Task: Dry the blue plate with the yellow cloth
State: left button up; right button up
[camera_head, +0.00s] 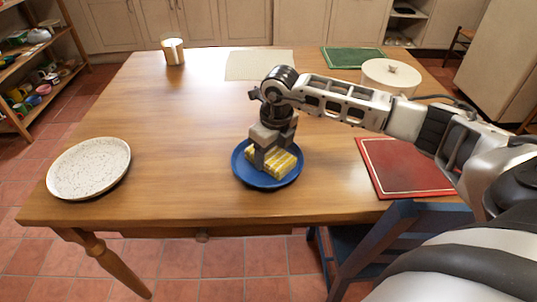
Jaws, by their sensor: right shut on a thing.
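The blue plate (242,177) lies on the wooden table near its front edge, in the middle of the view. The yellow cloth (284,163), with pale stripes, is on the plate and looks folded into a block. My right gripper (269,158) points down over the plate and is shut on the cloth. The gripper and cloth cover the plate's middle and back part. My left gripper is not in view.
A speckled white plate (88,167) lies at the table's left end. A red mat (405,168) lies right of the blue plate. A white lidded pot (391,76), a green mat (353,57), a beige mat (259,65) and a cup (173,51) are farther back. A blue chair (375,245) stands at the front.

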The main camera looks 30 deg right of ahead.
jog(key=shift+w+a, duration=0.25)
jog(key=shift+w, duration=0.3)
jog(key=shift+s+a, duration=0.1)
jog(key=shift+a, duration=0.25)
jog(key=shift+s+a, duration=0.15)
jog(key=shift+s, duration=0.15)
jog(key=shift+s+d, duration=0.3)
jog(key=shift+s, duration=0.15)
jog(key=shift+d, duration=0.35)
jog(key=shift+w+d, duration=0.2)
jog(key=shift+w, duration=0.15)
jog(key=shift+w+a+f+b, duration=0.1)
jog(key=shift+w+a+b, duration=0.1)
jog(key=shift+w+b, duration=0.25)
